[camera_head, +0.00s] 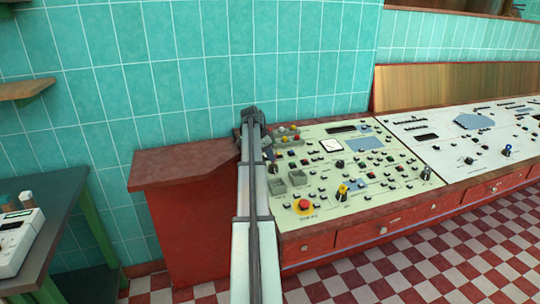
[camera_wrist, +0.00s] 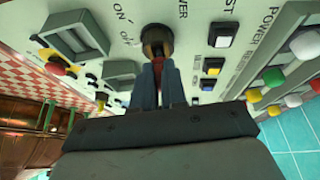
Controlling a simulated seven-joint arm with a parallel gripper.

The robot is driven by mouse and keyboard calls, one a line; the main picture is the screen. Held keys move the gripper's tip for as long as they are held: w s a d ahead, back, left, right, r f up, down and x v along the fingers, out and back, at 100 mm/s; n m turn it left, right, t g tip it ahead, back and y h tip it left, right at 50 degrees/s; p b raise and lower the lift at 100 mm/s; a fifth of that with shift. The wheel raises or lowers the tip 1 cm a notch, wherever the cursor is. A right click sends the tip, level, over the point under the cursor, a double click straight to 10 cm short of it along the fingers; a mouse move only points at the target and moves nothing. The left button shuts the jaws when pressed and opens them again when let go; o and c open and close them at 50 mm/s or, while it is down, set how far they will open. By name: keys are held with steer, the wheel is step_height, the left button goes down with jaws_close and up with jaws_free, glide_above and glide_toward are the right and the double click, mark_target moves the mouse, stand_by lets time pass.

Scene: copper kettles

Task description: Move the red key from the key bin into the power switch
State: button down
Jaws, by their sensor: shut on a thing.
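My gripper (camera_wrist: 158,88) is shut on the red key, and only a small red part of the key (camera_wrist: 158,64) shows between the fingertips in the wrist view. The fingertips point at the power switch (camera_wrist: 155,36), a dark round socket on the pale panel near the POWER and ON lettering. The key's tip meets the switch in the picture; how deep it sits I cannot tell. Two grey bins are left of the gripper, a larger one (camera_wrist: 76,36) and a smaller one (camera_wrist: 119,70). In the head view my arm mostly hides the gripper and the switch.
The panel (camera_head: 330,200) carries many small knobs and buttons. A red stop button (camera_head: 304,205) with a yellow base is near its front. Coloured round knobs (camera_wrist: 272,77) are right of the gripper. A tiled wall (camera_head: 170,80) stands behind the console.

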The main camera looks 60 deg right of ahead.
steer(key=shift+f, duration=0.85)
stand_by(0.6)
steer(key=c, duration=1.1)
jaws_free()
steer(key=v, duration=0.8)
stand_by(0.5)
stand_by(0.7)
